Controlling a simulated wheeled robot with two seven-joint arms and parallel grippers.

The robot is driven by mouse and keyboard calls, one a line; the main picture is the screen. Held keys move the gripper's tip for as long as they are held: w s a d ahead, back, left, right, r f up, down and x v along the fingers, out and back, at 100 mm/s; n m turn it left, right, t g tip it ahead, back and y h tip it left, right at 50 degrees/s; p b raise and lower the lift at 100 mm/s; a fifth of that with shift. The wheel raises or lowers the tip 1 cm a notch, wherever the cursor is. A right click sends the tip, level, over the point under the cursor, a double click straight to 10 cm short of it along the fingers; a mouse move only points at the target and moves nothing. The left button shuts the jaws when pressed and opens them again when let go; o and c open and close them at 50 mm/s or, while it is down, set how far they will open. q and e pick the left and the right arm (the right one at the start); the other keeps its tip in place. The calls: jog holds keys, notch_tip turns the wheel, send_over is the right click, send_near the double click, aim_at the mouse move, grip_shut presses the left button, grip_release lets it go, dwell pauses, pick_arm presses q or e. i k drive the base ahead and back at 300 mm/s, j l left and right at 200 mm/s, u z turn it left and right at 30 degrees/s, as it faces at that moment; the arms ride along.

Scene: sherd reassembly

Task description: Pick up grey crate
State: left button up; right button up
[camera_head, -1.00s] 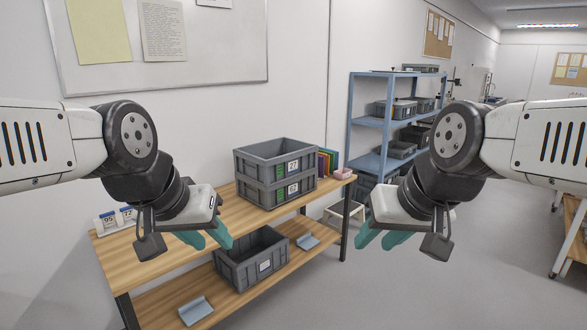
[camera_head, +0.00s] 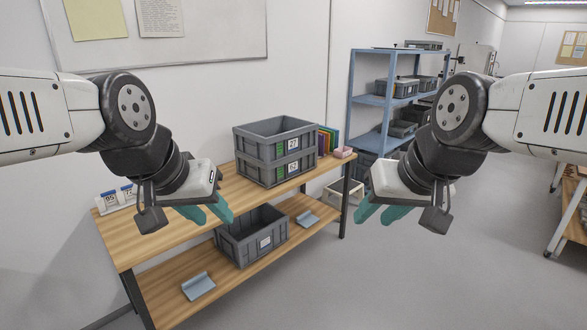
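Two grey crates are stacked on the wooden bench top: the upper grey crate (camera_head: 262,138) has an open, empty-looking top and a label with 27, and the lower grey crate (camera_head: 270,172) sits under it. Another grey crate (camera_head: 240,246) stands on the bench's lower shelf. My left gripper (camera_head: 212,214) is empty with teal fingers apart, in front of the bench and left of the stack. My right gripper (camera_head: 382,212) is also empty with teal fingers apart, right of the bench. Neither touches a crate.
The wooden bench (camera_head: 160,235) has number cards (camera_head: 118,197) at its left end. Coloured books (camera_head: 327,140) and a pink box (camera_head: 343,152) are right of the stack. Blue-grey holders (camera_head: 198,286) lie on the lower shelf.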

aim_at(269, 141)
jog(key=i+l+u, duration=0.15)
jog(key=u, duration=0.35)
jog(key=i+l+u, duration=0.25)
jog(key=u, duration=0.25)
jog(key=i+l+u, duration=0.1)
jog(key=l, duration=0.25)
jog(key=i+l, duration=0.2)
jog(key=l, duration=0.15)
jog(key=i+l+u, duration=0.15)
jog(key=l, duration=0.15)
jog(key=i+l, duration=0.1)
jog(key=l, duration=0.25)
jog(key=i+l+u, duration=0.15)
jog(key=l, duration=0.25)
jog(key=i+l+u, duration=0.1)
jog(key=l, duration=0.25)
jog(key=i+l, duration=0.1)
jog(key=l, duration=0.3)
jog(key=i+l, duration=0.1)
jog(key=l, duration=0.35)
jog(key=i+l, duration=0.15)
jog(key=l, duration=0.25)
jog(key=i+l, duration=0.1)
jog(key=l, duration=0.35)
